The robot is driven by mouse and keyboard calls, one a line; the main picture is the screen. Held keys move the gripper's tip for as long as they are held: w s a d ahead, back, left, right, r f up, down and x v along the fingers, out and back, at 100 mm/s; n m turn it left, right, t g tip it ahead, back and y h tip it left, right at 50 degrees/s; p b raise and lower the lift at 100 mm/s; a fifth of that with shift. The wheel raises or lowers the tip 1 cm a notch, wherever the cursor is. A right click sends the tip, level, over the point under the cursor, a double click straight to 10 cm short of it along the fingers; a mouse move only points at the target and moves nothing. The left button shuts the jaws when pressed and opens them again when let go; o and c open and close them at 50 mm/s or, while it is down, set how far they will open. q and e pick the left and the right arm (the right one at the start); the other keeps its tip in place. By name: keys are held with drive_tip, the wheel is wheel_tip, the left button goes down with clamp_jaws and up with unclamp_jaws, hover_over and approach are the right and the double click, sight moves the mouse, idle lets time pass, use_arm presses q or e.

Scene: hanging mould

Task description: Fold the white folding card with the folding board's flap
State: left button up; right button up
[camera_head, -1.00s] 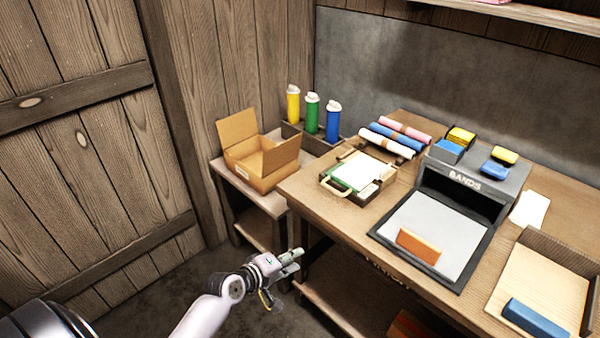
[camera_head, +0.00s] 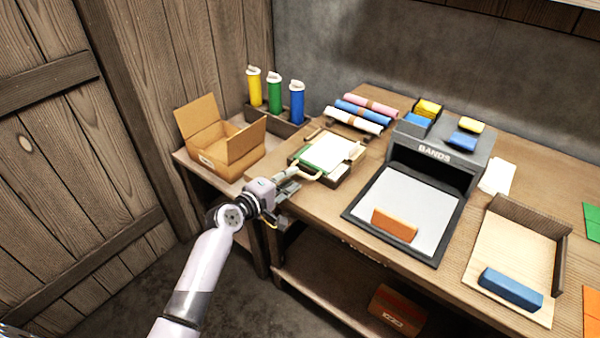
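The folding board (camera_head: 354,155) lies at the left end of the workbench, with a tan loop handle (camera_head: 312,176) on its near left side. I cannot tell from here whether the card has any fold. My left gripper (camera_head: 292,181) is at the bench's left edge, close to the handle. Its fingers point at the handle; whether they touch it, or how far they are apart, is unclear. My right gripper is out of view.
An open cardboard box (camera_head: 221,150) and three coloured bottles (camera_head: 275,95) stand left of the board. Coloured rolls (camera_head: 360,112) lie behind it. The BANDS station (camera_head: 440,155) stands to its right. Farther right is a wooden tray (camera_head: 502,252) with a blue block (camera_head: 511,288).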

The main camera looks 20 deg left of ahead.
sight(300, 171)
use_arm(q)
drive_tip(key=x, duration=0.5)
drive_tip(key=shift+c, duration=0.6)
clamp_jaws()
idle(0.3)
